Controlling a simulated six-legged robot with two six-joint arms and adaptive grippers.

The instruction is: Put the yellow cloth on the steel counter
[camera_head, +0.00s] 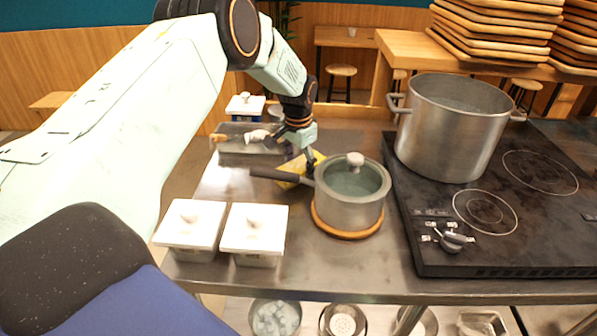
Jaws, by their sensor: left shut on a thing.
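The yellow cloth (291,171) is at the middle of the steel counter (230,185), behind the small saucepan and partly hidden by its handle and by my gripper. My left gripper (309,160) reaches in from the left, points down at the cloth and is shut on it. I cannot tell whether the cloth touches the counter all over or is partly lifted. My right gripper is not in view.
A lidded saucepan (349,205) on a wooden trivet (347,232) stands close in front of the cloth. White-lidded containers (254,229) stand front left, a metal tray (236,144) behind. A large pot (452,130) stands on the black cooktop (520,225) at right.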

